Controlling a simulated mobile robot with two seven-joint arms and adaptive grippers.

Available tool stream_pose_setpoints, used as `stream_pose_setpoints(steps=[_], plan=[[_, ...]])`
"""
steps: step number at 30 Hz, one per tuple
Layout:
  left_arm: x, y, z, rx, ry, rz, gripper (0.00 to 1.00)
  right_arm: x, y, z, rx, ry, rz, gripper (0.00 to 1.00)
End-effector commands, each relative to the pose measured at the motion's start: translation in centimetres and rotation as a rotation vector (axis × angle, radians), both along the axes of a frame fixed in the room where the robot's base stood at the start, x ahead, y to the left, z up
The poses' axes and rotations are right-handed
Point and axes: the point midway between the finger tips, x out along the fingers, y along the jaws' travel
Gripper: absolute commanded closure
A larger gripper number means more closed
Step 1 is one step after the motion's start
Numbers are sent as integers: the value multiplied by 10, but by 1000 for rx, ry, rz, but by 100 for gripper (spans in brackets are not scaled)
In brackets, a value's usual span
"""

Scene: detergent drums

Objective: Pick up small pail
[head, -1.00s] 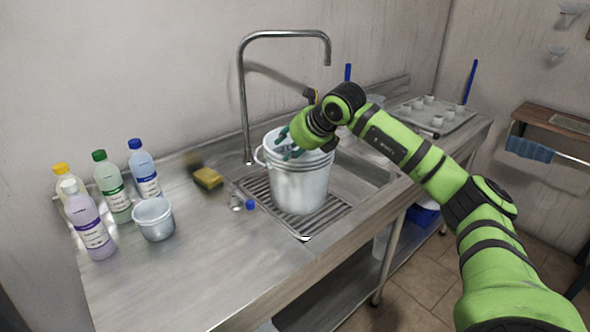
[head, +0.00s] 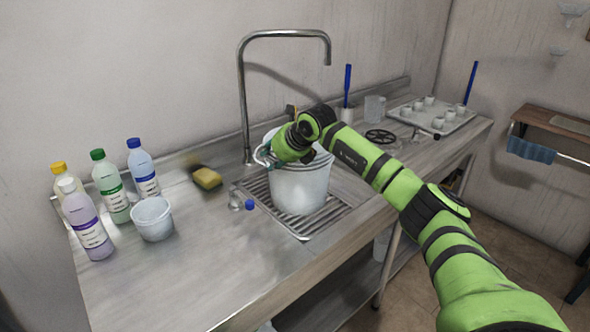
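The small pail (head: 152,219) is light grey-white and stands upright on the steel counter at the left, in front of the bottles. A larger white bucket (head: 300,190) stands on the slatted rack. My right gripper (head: 264,156) is at the upper left of the large bucket, over its rim, well to the right of the small pail. Its green fingers are small and partly hidden by my wrist, so I cannot tell whether they are open or shut, or whether they touch the bucket. My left gripper is not in view.
Several bottles (head: 113,190) stand left of and behind the small pail. A tall tap (head: 243,100) rises behind the bucket. The front counter is clear.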

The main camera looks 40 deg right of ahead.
Motion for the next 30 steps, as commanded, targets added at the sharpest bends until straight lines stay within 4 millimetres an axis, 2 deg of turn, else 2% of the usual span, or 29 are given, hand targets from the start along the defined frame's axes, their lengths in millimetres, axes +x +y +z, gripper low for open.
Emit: stream_pose_setpoints(steps=[2, 3, 5, 14, 30], plan=[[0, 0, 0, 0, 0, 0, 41, 0, 0, 0, 0, 0, 0, 63], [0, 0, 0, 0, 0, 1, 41, 0, 0, 0, 1, 0, 1, 79], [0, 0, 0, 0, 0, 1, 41, 0, 0, 0, 1, 0, 1, 100], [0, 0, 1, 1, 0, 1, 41, 2, 0, 8, -2, -15, 3, 100], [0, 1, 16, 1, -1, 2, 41, 2, 0, 29, -2, -16, 3, 100]])
